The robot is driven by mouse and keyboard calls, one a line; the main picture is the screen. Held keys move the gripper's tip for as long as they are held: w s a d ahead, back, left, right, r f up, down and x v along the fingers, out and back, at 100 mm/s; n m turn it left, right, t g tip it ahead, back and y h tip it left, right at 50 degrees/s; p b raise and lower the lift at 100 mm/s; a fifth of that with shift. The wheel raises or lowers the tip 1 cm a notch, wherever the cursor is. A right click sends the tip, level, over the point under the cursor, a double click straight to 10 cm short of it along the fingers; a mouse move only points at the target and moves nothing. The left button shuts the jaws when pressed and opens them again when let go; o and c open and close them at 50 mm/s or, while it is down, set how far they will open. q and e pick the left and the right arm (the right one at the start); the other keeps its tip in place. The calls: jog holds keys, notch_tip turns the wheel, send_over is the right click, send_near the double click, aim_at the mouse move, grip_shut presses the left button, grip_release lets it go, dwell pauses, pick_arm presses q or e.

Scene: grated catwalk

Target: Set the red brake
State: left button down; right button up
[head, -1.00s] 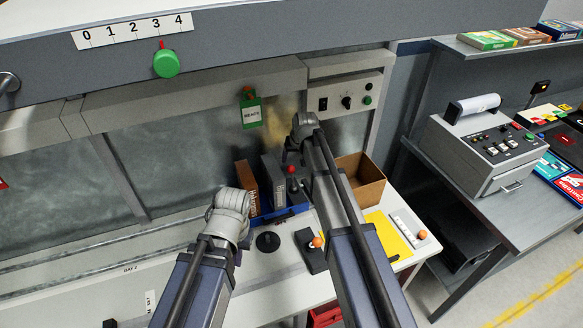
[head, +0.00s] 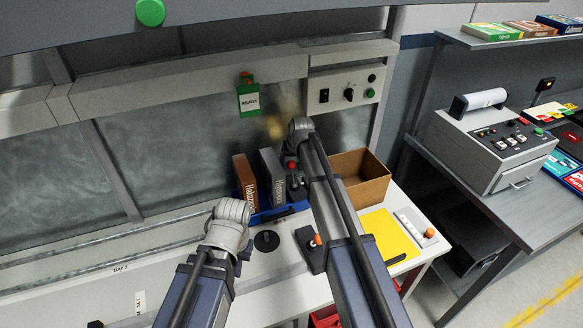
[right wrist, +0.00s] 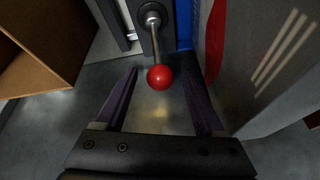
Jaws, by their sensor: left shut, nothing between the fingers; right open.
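The red brake shows as a red ball knob (right wrist: 159,77) on a metal rod rising from a dark base in the right wrist view. In the head view the red knob (head: 292,165) is small and sits beside my right arm. My right gripper (right wrist: 161,73) is open, with one finger on each side of the knob and visible gaps between. In the head view its fingers are mostly hidden by my arm. My left gripper (head: 240,254) is shut and empty, low over the bench by a black round knob (head: 267,241); its fingertips are hard to make out.
An open cardboard box (head: 362,181) is to the right, with a yellow sheet (head: 392,237) in front. A black box with an orange knob (head: 317,240) stands near my right forearm. A grey console (head: 487,150) is farther right.

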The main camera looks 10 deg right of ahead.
grip_shut()
dwell(0.6)
